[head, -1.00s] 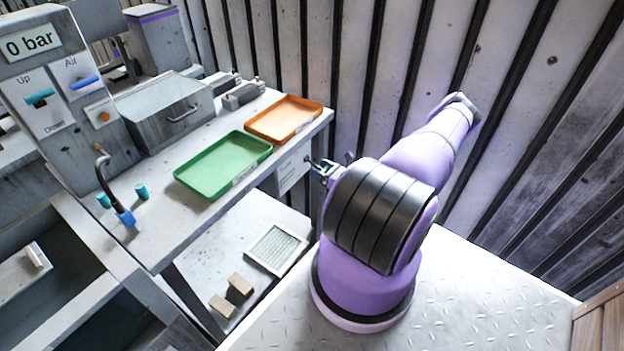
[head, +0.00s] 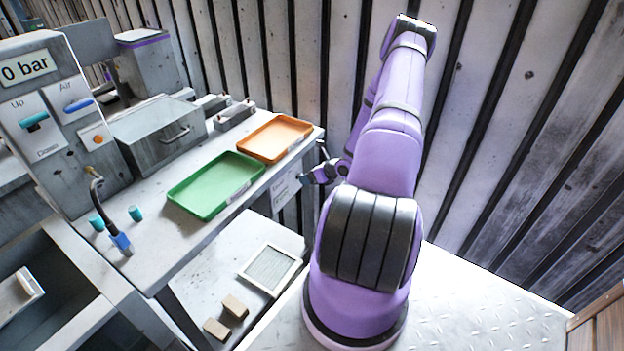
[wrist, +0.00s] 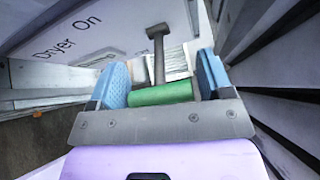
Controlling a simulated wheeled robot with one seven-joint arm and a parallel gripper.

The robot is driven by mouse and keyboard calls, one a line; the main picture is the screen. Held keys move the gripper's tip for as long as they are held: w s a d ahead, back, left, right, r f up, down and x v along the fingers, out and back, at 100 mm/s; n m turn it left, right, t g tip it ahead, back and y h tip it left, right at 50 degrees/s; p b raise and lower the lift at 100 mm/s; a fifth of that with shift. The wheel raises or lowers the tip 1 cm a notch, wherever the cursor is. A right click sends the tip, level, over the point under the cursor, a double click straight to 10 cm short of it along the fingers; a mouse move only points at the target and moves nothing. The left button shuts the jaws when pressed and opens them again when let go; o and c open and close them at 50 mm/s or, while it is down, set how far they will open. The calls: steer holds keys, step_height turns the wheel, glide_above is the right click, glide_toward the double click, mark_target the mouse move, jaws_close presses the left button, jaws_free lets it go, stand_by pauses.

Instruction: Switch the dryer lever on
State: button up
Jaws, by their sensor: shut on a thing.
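The dryer lever (wrist: 159,62) has a dark stem and a green cylindrical handle. In the wrist view its handle lies crosswise between the blue pads of my gripper (wrist: 164,78), which is shut on it. The stem runs from the handle to a dark cross-piece at the top. A pale panel (wrist: 75,40) beside it reads "Dryer On". In the head view my gripper (head: 318,174) is at the right end of the bench, by a small white label panel (head: 286,190). The lever is hidden or too small to tell there.
A green tray (head: 214,188) and an orange tray (head: 275,137) stand on the bench near my gripper. A lower shelf holds a framed filter (head: 270,270) and small wooden blocks (head: 225,315). A ribbed wall (head: 480,130) rises close behind my arm.

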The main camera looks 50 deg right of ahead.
steer(key=shift+w+d+r+g, duration=0.1)
steer(key=shift+d+r+g, duration=0.2)
steer(key=shift+d, duration=0.15)
steer(key=o, duration=1.1)
steer(key=shift+f, duration=0.1)
steer(key=shift+o, duration=0.2)
steer(key=shift+a, duration=0.1)
steer(key=a+v, duration=0.1)
steer(key=v, duration=0.9)
steer(key=shift+s+d+r, duration=0.25)
steer(key=shift+s+d, duration=0.1)
steer(key=shift+d, duration=0.05)
steer(key=shift+w, duration=0.1)
